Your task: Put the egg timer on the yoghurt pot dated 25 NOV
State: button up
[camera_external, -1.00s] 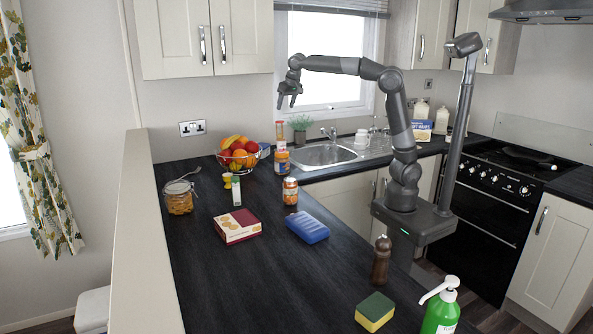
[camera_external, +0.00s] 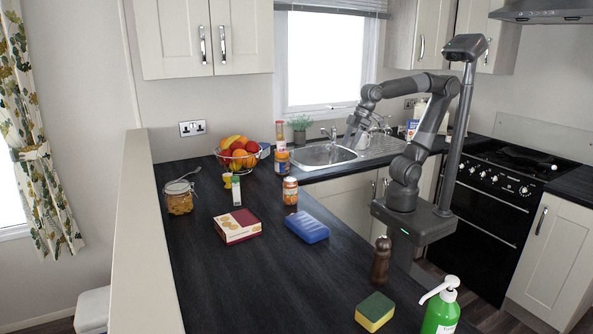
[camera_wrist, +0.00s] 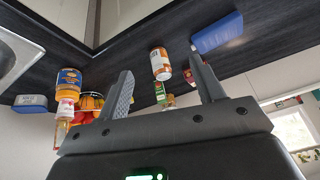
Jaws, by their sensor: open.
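My gripper (camera_external: 352,137) is open and empty, above the sink area in the external view. Its two fingers stand apart in the wrist view (camera_wrist: 163,85), with no object between them in contact. A small yellow object (camera_external: 227,180) stands on the dark counter beside a slim white and green box (camera_external: 237,190); it may be the egg timer, but it is too small to tell. I cannot make out any yoghurt pot or the date 25 NOV in either view.
A labelled jar (camera_external: 290,191), a blue pack (camera_external: 307,228), a red and white box (camera_external: 238,226), a glass jar (camera_external: 180,198), a fruit bowl (camera_external: 238,157) and a pepper mill (camera_external: 381,260) occupy the counter. The sink (camera_external: 318,154) lies behind. The middle front counter is clear.

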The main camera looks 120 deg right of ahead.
jog(key=s+a+f+n, duration=0.2)
jog(key=s+a+f, duration=0.3)
jog(key=shift+n, duration=0.4)
